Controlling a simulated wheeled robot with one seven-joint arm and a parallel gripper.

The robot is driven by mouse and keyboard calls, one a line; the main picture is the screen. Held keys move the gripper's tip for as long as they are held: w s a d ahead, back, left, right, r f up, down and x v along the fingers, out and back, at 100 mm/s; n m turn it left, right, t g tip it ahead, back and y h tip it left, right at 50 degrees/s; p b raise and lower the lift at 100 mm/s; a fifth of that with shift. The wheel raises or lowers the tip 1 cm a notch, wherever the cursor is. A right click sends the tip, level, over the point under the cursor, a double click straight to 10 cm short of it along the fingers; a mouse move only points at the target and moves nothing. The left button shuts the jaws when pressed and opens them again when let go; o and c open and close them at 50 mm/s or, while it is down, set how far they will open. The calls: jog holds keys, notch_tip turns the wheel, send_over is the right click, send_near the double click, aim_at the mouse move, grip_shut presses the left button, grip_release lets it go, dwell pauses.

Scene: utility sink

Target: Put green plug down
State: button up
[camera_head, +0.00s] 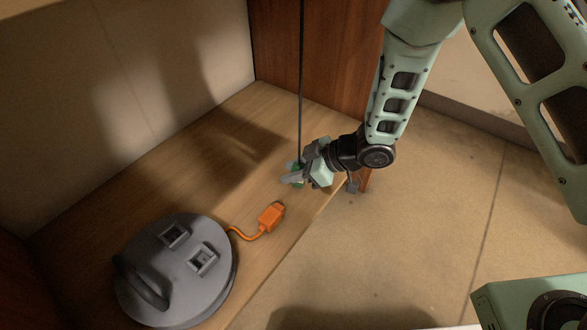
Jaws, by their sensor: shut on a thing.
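The green plug (298,168) is between the fingers of my gripper (291,177), mostly hidden by them. My gripper is shut on it, just above or at the wooden cabinet floor near its front edge; I cannot tell whether the plug touches the wood. A dark cable (301,75) rises straight up from the plug and leaves the top of the picture.
A round grey device (185,290) with a handle and two square sockets sits on the cabinet floor (215,145) at lower left. An orange plug (271,216) on a short orange cord lies beside it. A brown panel (335,60) stands behind my gripper.

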jog(key=shift+f, duration=0.3)
jog(key=o, duration=1)
jog(key=shift+c, duration=0.2)
jog(key=shift+r, duration=0.1)
